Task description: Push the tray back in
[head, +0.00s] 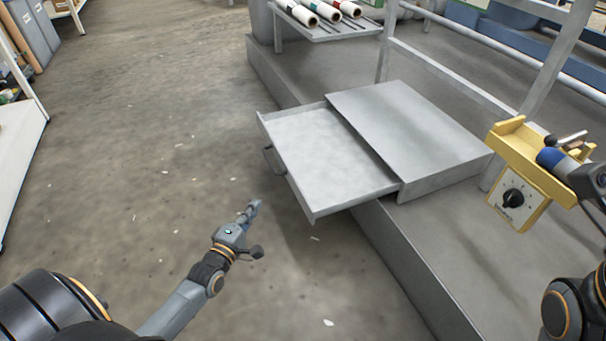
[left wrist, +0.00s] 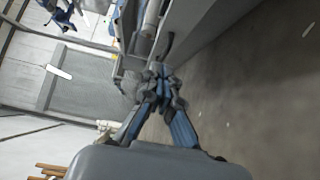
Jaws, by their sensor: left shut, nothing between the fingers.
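The grey metal tray (head: 315,150) is pulled out like a drawer from its flat grey housing (head: 410,125). It sticks out toward the left, and its inside looks empty. A dark bar handle (head: 274,162) is on its front face. My left gripper (head: 254,204) is shut and empty, in front of the tray's front face, below and apart from the handle in the head view. Its closed fingers also show in the left wrist view (left wrist: 160,72), with a grey panel beyond them. My right gripper (head: 562,150) is at the right edge by a yellow box; its fingers are partly hidden.
The yellow box (head: 522,150) has a dial panel below it. The housing rests on a grey raised base (head: 430,240) beside metal rails. A rack with several rolls (head: 318,15) stands behind. The concrete floor at left is open, with small scraps.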

